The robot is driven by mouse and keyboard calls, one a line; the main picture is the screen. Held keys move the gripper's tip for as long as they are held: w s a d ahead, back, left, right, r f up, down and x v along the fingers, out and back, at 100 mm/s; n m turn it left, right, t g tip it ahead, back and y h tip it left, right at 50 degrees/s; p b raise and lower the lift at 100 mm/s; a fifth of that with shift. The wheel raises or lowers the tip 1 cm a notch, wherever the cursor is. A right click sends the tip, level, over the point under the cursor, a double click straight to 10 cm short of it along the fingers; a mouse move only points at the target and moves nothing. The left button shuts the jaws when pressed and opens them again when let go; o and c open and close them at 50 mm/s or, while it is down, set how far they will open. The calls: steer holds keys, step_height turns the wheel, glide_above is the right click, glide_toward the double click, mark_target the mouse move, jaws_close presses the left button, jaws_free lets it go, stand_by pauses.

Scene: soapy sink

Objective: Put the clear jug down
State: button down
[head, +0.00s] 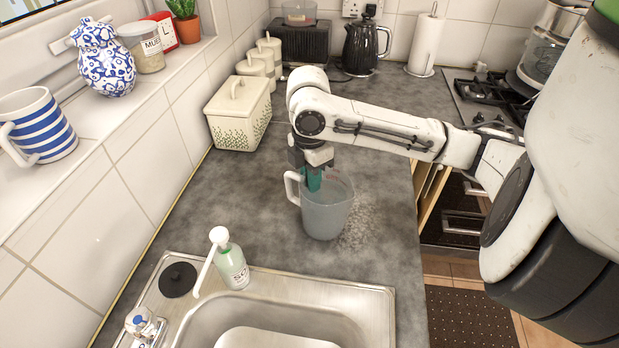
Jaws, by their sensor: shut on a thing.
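The clear jug (326,212) is upright at the counter's middle, behind the sink, with its white-edged handle on the left. My gripper (314,180) points down at the jug's rim from above, with teal fingers shut on the jug near its left side. The fingertips are partly hidden by the jug's cloudy wall. A speckled patch of light lies on the counter to the jug's right. I cannot tell whether the base touches the grey counter (245,195) or is just above it.
The steel sink (375,305) and a soap bottle (232,268) are in front of the jug. A cream bread bin (240,112), canisters (258,65) and a black kettle (362,45) stand behind. The counter's right edge is near the jug. Counter left of the jug is clear.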

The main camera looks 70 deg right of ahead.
steer(key=c, duration=1.2)
jaws_free()
steer(key=shift+f, duration=0.1)
steer(key=shift+o, duration=0.2)
steer(key=r, duration=1.2)
steer(key=shift+w+d+r, duration=0.15)
steer(key=shift+w, duration=0.05)
